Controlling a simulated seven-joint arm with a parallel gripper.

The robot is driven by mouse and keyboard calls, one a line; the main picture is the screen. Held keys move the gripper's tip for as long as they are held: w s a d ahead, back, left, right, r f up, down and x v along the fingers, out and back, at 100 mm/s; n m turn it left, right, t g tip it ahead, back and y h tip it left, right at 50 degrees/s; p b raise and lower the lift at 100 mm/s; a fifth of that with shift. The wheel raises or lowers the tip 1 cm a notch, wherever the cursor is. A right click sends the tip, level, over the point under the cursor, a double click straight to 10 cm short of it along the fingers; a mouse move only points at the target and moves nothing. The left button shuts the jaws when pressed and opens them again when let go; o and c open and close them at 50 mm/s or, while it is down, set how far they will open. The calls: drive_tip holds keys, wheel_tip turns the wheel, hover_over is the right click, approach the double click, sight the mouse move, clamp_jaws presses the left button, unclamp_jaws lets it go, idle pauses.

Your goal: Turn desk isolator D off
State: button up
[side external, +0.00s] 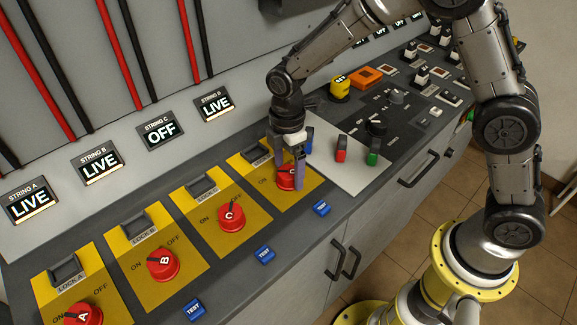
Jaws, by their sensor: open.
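Isolator D is a red rotary knob (286,181) on the rightmost yellow plate (262,197) of the desk. My gripper (288,178) is open, pointing down, with its fingers at the knob and partly covering it. I cannot tell whether the fingers touch the knob, and its lettering and pointer are mostly hidden. The String D sign (215,104) on the wall panel reads LIVE.
Red isolator knobs C (231,217), B (162,264) and A (83,314) stand to the left on yellow plates. String C reads OFF; strings A and B read LIVE. Red (341,149) and green (373,153) switches stand close right of my gripper.

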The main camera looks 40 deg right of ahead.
drive_tip(key=c, duration=1.4)
drive_tip(key=shift+o, duration=0.2)
drive_tip(key=shift+m, duration=0.3)
drive_tip(key=m, duration=1.3)
drive_tip(key=shift+m+t, duration=0.3)
drive_tip(key=shift+m, duration=1.8)
